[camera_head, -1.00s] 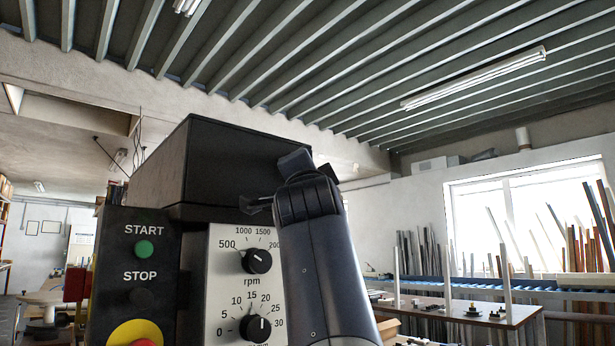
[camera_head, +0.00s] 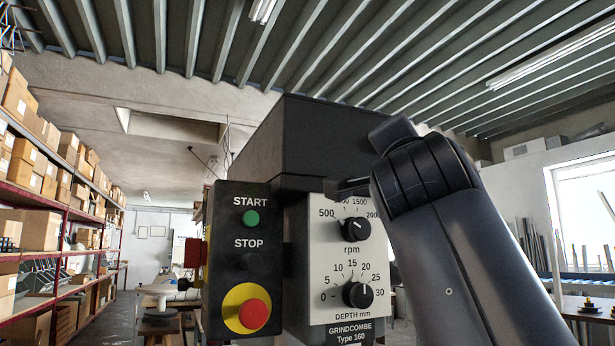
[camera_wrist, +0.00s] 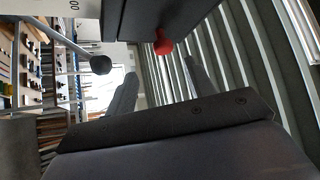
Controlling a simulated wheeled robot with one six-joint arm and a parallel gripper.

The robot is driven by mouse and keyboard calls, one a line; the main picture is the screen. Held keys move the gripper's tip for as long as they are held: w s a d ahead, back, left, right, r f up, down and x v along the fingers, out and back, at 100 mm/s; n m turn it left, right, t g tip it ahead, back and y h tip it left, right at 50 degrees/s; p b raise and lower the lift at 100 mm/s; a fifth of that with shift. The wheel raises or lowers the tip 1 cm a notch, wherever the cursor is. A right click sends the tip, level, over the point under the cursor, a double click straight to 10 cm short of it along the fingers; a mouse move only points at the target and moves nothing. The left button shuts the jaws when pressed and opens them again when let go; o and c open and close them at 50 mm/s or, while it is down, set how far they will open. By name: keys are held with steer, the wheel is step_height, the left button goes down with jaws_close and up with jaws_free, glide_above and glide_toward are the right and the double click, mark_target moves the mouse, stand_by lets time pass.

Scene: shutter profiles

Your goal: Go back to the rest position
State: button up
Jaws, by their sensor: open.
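My gripper (camera_wrist: 160,68) shows in the wrist view with its two grey fingers spread apart and nothing between them. Beyond the fingers is the grinding machine's dark body (camera_wrist: 165,18) with a red knob (camera_wrist: 163,43) under it. In the head view my arm (camera_head: 445,235) rises on the right, in front of the machine's dial panel (camera_head: 335,262). The arm covers part of the panel's right edge and of the dark housing (camera_head: 325,135).
A control box (camera_head: 232,292) has a green START button (camera_head: 250,218), a dark STOP button (camera_head: 250,262) and a red emergency button (camera_head: 253,313). A lever with a dark ball (camera_wrist: 101,65) is near the left finger. Shelves of boxes (camera_head: 50,190) line the left; a window (camera_head: 585,205) is right.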

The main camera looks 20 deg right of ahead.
steer(key=p+x, duration=0.5)
steer(key=x, duration=0.6)
steer(key=shift+r, duration=0.15)
steer(key=shift+a+r, duration=0.1)
steer(key=shift+a, duration=0.05)
steer(key=shift+s+a, duration=0.1)
